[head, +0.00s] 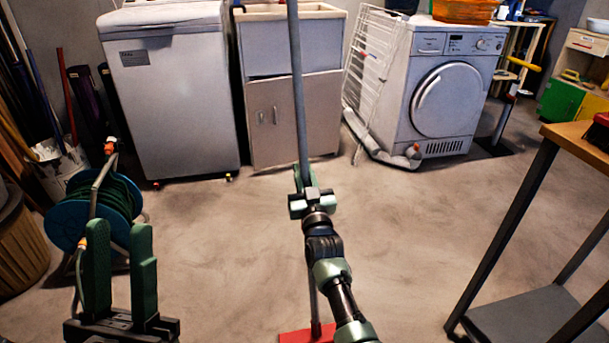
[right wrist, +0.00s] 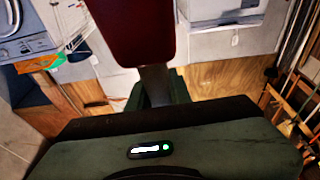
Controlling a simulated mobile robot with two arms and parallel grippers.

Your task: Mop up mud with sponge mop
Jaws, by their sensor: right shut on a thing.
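The sponge mop has a long grey handle (head: 296,95) that stands nearly upright in the head view. Its red head (head: 300,336) is at the bottom edge, partly hidden by my right arm. My right gripper (head: 306,186) is shut around the handle at mid-picture. In the right wrist view, a dark red shape (right wrist: 130,30) rises beyond the green fingers (right wrist: 160,92); I cannot tell which part of the mop it is. My left gripper (head: 121,272) is open and empty at the lower left. The floor is mottled brown; I cannot pick out a separate mud patch.
A hose reel (head: 98,208) stands close to my left gripper. A white chest appliance (head: 172,95), a sink cabinet (head: 290,118) and a front-loading machine (head: 442,95) line the back. A drying rack (head: 370,70) leans there. A workbench (head: 568,138) is at right. The middle floor (head: 410,225) is clear.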

